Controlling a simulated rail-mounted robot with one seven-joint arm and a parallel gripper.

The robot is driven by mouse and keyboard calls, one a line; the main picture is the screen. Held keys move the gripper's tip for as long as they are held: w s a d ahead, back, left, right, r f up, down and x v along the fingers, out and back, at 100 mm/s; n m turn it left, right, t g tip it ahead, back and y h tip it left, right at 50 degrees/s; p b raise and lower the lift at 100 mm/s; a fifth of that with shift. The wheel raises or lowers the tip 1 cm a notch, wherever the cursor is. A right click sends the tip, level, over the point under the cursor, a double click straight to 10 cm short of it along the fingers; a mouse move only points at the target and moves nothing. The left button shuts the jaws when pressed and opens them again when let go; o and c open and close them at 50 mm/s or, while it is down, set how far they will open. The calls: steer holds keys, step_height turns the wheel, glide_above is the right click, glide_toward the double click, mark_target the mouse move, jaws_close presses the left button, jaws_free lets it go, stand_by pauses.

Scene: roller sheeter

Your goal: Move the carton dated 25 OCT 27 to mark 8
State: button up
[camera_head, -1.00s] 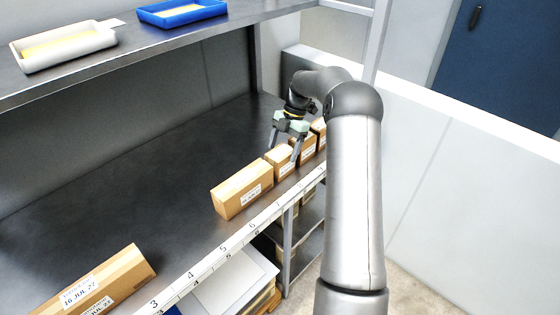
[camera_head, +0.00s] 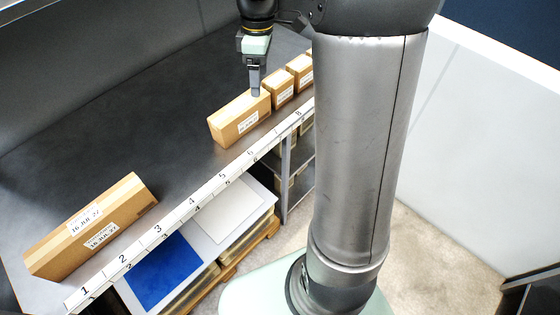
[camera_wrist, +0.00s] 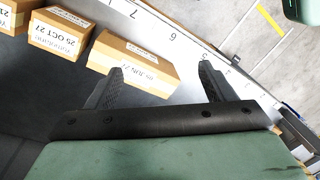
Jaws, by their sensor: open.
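The carton dated 25 OCT 27 (camera_wrist: 62,40) is a small brown box with a white label, in the upper left of the wrist view. By its order in the row, it is the small carton (camera_head: 279,90) just right of the long carton in the head view. My gripper (camera_wrist: 160,78) is open and empty. In the head view my gripper (camera_head: 256,92) hangs at the right end of the long carton, left of the dated carton. Mark 8 (camera_head: 298,114) is on the numbered strip at the shelf's front edge, right of mark 7.
The long carton (camera_wrist: 135,62), whose label seems to read 05 JUN 27, is beside the dated carton. Another small carton (camera_head: 299,68) stands on its right. A carton dated 16 JUL 27 (camera_head: 92,225) lies far left. The shelf between is clear.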

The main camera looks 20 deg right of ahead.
steer(key=s+a+f+m+t, duration=0.1)
steer(key=s+a+f+m, duration=0.1)
steer(key=s+m, duration=0.4)
steer(key=s+a+f+m, duration=0.2)
steer(key=s+m, duration=0.3)
steer(key=s, duration=1.1)
steer(key=shift+s+a+f+m+t+h, duration=0.3)
steer(key=shift+a+f+m+t+h, duration=0.1)
steer(key=shift+a, duration=0.1)
